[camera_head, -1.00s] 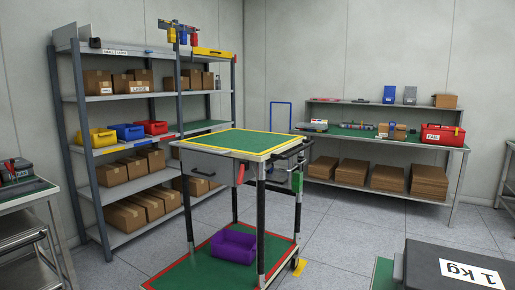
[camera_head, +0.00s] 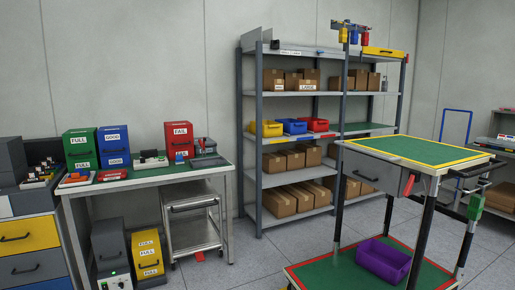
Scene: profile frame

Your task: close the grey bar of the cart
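The cart (camera_head: 420,150) stands at the right, with a green top edged in yellow and dark legs. A grey drawer (camera_head: 370,171) with a dark handle sits under its top and looks shut. A red lever (camera_head: 408,184) hangs at its front corner. Dark bars (camera_head: 478,171) stick out at the cart's right side, with a green part (camera_head: 476,205) below them. I cannot tell which of these is the grey bar or how it stands. Neither of my grippers is in view.
A purple bin (camera_head: 384,260) lies on the cart's green lower shelf. A shelf rack (camera_head: 250,130) with boxes stands behind. A workbench (camera_head: 150,178) with red, green and blue cabinets is at the left. Grey floor is free between bench and cart.

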